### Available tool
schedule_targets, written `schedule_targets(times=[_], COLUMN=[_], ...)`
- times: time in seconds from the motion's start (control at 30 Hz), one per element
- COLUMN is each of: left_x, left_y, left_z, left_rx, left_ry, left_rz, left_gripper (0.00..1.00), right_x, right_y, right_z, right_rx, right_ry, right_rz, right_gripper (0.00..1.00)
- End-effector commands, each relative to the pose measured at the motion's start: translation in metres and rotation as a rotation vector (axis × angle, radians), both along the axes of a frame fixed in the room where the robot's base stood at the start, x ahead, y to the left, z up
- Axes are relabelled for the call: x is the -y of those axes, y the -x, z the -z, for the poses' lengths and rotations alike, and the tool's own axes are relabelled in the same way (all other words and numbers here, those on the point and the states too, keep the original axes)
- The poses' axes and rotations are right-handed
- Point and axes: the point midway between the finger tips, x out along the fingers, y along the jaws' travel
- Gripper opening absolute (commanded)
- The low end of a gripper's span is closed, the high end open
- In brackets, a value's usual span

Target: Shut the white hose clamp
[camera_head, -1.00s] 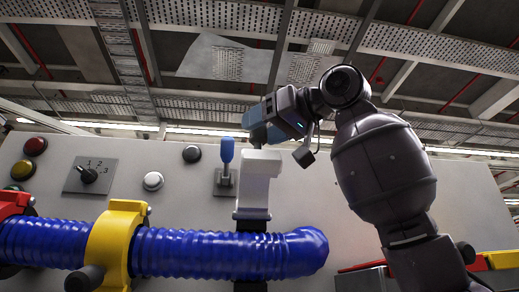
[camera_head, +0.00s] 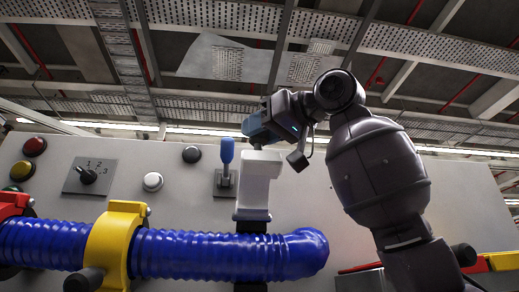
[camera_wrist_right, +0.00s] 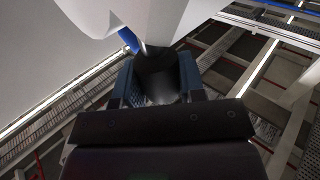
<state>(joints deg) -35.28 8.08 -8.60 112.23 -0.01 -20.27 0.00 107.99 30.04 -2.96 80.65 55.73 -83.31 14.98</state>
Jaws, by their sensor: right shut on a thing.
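The white hose clamp (camera_head: 257,185) stands upright above the right part of the blue ribbed hose (camera_head: 190,255). Its raised arm points up and is not folded over the hose. My right gripper (camera_head: 252,135) is at the top end of this raised arm, shut on it. In the right wrist view, the blue-grey fingers of my right gripper (camera_wrist_right: 158,75) reach to the lower end of a large white part of the clamp (camera_wrist_right: 155,15). My left gripper is not in view.
A yellow clamp (camera_head: 114,245) is closed around the hose to the left, with a red clamp (camera_head: 12,205) at the left edge. The grey panel carries a blue toggle lever (camera_head: 227,155), a rotary switch (camera_head: 88,176) and several buttons. A red and yellow part (camera_head: 495,262) lies at right.

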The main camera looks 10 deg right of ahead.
Motion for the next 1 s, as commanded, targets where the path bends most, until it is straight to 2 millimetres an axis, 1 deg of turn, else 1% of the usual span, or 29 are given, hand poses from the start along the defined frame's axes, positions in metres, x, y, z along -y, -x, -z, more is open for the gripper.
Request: schedule_targets(times=[0.17,0.27,0.63,0.8,1.0], left_x=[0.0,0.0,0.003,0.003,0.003], left_y=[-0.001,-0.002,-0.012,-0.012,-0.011], left_z=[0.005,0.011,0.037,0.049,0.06], left_rx=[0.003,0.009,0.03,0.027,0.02], left_ry=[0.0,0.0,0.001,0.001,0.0], left_rz=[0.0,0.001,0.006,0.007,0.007], left_gripper=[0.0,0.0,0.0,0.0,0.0], right_x=[0.0,0.001,0.0,0.0,0.0], right_y=[0.004,0.01,0.037,0.047,0.055], right_z=[0.005,0.011,0.046,0.063,0.078], right_rx=[0.03,0.069,0.316,0.436,0.541], right_ry=[0.0,0.0,0.0,0.001,0.001], right_rz=[0.001,0.0,0.0,0.0,-0.001], right_gripper=[0.0,0.0,0.0,0.0,0.0])
